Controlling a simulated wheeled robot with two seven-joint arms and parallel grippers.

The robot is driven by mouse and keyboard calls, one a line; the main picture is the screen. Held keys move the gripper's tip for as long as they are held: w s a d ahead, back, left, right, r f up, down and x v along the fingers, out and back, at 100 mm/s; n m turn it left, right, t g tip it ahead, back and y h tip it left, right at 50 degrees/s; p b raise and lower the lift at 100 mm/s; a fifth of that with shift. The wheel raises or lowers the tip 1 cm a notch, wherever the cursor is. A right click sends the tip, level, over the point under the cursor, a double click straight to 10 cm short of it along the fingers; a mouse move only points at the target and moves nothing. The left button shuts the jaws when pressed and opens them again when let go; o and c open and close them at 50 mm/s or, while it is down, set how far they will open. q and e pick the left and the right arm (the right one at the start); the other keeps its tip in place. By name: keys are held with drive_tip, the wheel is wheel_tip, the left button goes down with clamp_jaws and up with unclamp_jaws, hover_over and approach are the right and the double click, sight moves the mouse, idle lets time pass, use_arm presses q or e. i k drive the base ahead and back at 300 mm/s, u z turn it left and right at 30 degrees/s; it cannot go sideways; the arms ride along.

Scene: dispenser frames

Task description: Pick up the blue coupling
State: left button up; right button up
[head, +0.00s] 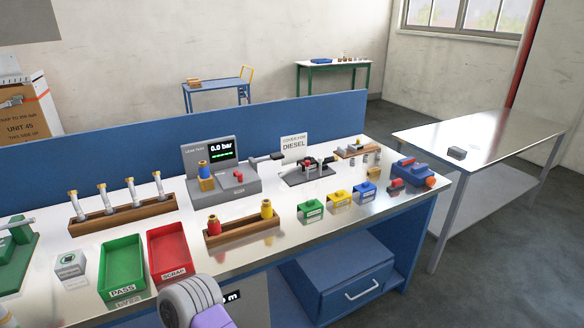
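A small coupling with a blue top (203,166) stands upright at the left side of the grey leak tester (226,180). Below the blue there is a yellow part, and I cannot tell whether it is the same piece. Two other couplings stand in a wooden rack (240,236) in front: a red and yellow one (213,226) at its left and a yellow one with red at its base (266,209) at its right. Neither gripper shows; only a grey and purple part of my arm is at the bottom edge, well in front of the tester.
A green PASS tray (122,289) and a red SCRAP tray (173,275) lie left of the rack. A blue panel (100,141) closes the bench's back.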

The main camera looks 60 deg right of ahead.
sight(203, 169)
drive_tip(key=z, duration=2)
